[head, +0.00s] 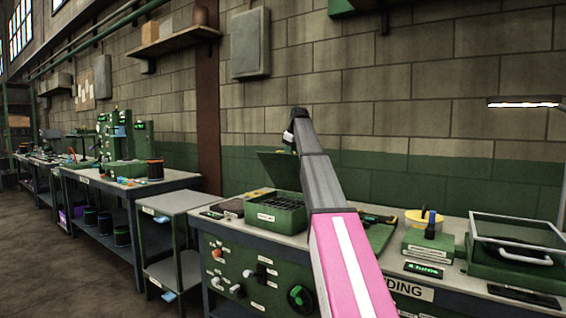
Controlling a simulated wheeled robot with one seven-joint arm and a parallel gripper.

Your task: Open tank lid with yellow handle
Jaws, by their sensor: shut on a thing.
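The green tank (268,219) stands on the workbench left of my arm, with a white label on its front and a dark gridded inside. Its green lid (276,168) is raised, tilted up at the back. A bit of the yellow handle (284,153) shows at the lid's top edge. My gripper (288,140) is small and dark at the end of my arm, at that edge. It is shut on the handle; my arm hides part of the lid and the fingers are hard to make out.
The bench (225,227) has knobs on its green front panel. Right of my arm are a yellow disc (414,216), a green block (428,243) and a clear-topped green case (515,250). A lower grey side table (175,203) stands left. The wall behind is brick.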

